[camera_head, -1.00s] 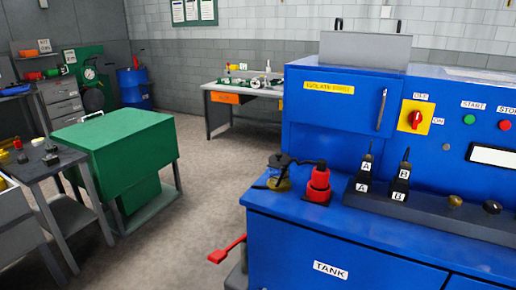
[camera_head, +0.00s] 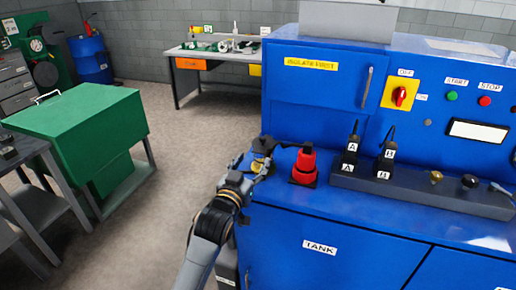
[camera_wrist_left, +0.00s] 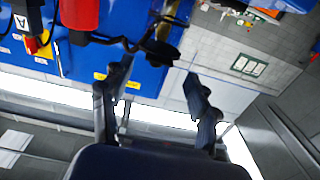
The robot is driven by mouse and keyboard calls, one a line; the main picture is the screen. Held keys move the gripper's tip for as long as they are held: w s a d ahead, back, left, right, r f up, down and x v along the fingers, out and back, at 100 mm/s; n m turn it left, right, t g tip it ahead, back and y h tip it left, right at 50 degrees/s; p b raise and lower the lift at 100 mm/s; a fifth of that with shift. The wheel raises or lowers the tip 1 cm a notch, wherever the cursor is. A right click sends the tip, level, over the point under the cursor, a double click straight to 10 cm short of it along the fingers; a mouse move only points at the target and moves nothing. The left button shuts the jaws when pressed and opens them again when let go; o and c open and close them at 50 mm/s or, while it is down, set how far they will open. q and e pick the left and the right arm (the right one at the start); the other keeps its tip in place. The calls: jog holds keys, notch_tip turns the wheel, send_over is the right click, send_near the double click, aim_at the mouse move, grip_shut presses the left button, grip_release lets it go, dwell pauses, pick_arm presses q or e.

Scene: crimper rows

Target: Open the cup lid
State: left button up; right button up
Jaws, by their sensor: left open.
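The cup (camera_head: 260,163) stands at the left end of the blue machine's ledge, with a dark lid (camera_head: 264,144) on top. My left gripper (camera_head: 260,175) is at the cup's near side in the head view and partly covers it. Whether it touches the cup cannot be told. In the left wrist view my left gripper (camera_wrist_left: 158,84) has its two fingers wide apart, with nothing seen held between them. A dark round part (camera_wrist_left: 160,50), probably the lid, shows just beyond the fingers. My right gripper is not in view.
A red bottle-like part (camera_head: 304,166) stands close to the right of the cup. It also shows in the left wrist view (camera_wrist_left: 80,12). Black plugs (camera_head: 349,158) stand in a dark strip further right. The blue machine front (camera_head: 330,85) rises behind.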

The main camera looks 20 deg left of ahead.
aim_at(258, 153)
pick_arm(q)
jog(key=shift+w+d+p, duration=0.15)
jog(key=shift+w+p, duration=0.35)
jog(key=shift+w, duration=2.2)
jog(key=shift+s+r, duration=0.1)
jog(key=shift+s, duration=0.05)
jog(key=c, duration=1.1)
jog(key=shift+s+r, duration=0.25)
grip_shut()
